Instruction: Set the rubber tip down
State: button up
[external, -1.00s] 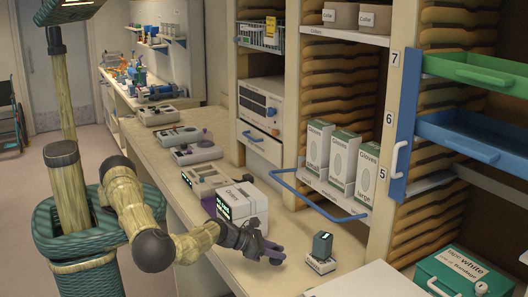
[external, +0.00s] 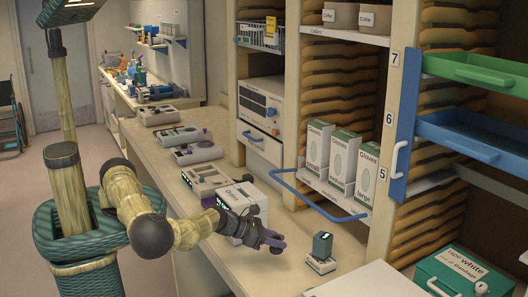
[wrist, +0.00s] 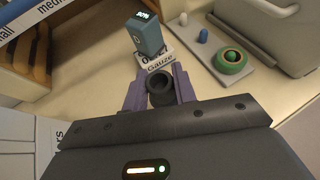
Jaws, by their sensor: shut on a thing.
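My gripper (external: 276,245) is above the counter, left of the gauze box in the external view. In the wrist view its two purple fingers (wrist: 160,90) are closed on the rubber tip (wrist: 160,84), a dark, round, hollow piece. The tip sits between the fingers with its open end showing. In the external view I cannot make the tip out clearly. How far the tip is from the counter (external: 268,275) is hard to tell.
A small gauze box (external: 320,265) with a teal device (external: 322,245) on top stands close by; the wrist view shows them just beyond the fingers. A grey tray (wrist: 207,55) with pegs and a green ring (wrist: 230,61) lies right of them. A white box (external: 247,198) stands behind my wrist.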

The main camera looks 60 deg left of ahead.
jog(key=shift+w+a+f, duration=0.15)
jog(key=shift+w+a, duration=0.1)
jog(key=shift+w, duration=0.05)
jog(key=w+a+n+y+b, duration=0.2)
jog(key=w+a+b, duration=0.3)
jog(key=w+a, duration=0.4)
jog(key=shift+w+a+r+t+y, duration=0.2)
jog(key=shift+r+t+y, duration=0.1)
jog(key=shift+r+t, duration=0.1)
jog(key=shift+f, duration=0.1)
jog(key=shift+f, duration=2.9)
jog(key=shift+f+p, duration=0.5)
jog(key=shift+f, duration=1.6)
